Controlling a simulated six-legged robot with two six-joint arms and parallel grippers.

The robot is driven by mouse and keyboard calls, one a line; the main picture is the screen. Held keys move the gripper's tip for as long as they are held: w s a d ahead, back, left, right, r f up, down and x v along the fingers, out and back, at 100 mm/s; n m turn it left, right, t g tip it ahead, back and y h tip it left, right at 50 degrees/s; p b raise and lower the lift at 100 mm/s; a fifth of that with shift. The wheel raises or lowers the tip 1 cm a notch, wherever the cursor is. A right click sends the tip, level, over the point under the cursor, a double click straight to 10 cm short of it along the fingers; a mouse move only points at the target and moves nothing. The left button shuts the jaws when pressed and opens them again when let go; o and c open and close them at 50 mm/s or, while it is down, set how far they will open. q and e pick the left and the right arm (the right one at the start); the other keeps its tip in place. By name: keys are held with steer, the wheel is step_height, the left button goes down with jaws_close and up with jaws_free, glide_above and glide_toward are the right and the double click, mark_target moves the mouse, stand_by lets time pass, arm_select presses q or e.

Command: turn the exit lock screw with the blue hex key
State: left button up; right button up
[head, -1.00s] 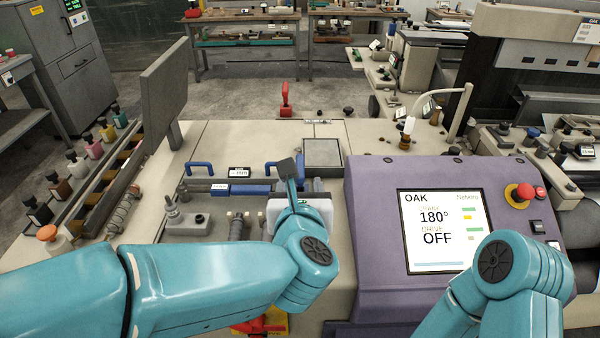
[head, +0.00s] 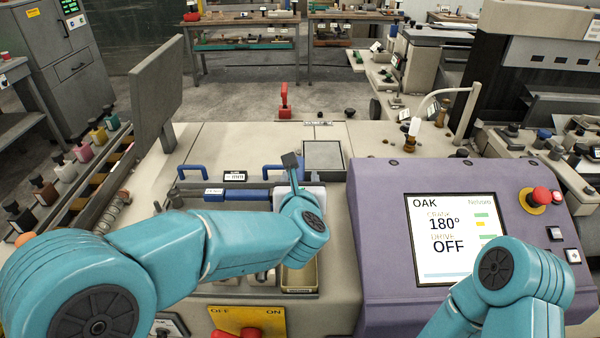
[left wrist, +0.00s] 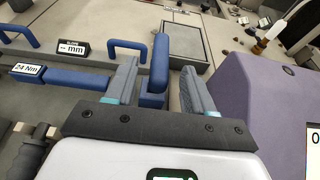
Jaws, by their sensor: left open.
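My left gripper (head: 291,163) reaches over the panel of the near machine; its wrist hides part of what lies below. In the left wrist view the left gripper (left wrist: 158,68) is open, one finger on each side of an upright blue piece (left wrist: 161,58) with a blue block at its foot. This may be the blue hex key, but I cannot tell for certain, nor whether a finger touches it. A blue bar (left wrist: 62,78) labelled 24 Nm lies left of the fingers. The exit lock screw cannot be made out. My right arm shows at lower right; its gripper is out of view.
A purple console (head: 375,200) with a screen reading 180° and OFF stands right of my left gripper. Blue loop handles (head: 192,169) and a small mm display (head: 235,176) are close by. A grey upright plate (head: 157,95) stands at left; a yellow OFF/ON plate (head: 270,320) is in front.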

mark_target(300, 171)
arm_select(q)
steer(key=p+x, duration=0.1)
steer(key=x, duration=0.3)
steer(key=shift+w, duration=0.1)
steer(key=shift+w+f, duration=0.3)
steer(key=shift+w, duration=0.2)
jaws_close()
steer(key=shift+r, duration=0.1)
step_height(300, 171, up, 20)
steer(key=p, duration=0.5)
steer(key=c, duration=1)
jaws_free()
steer(key=c, duration=0.7)
jaws_free()
jaws_close()
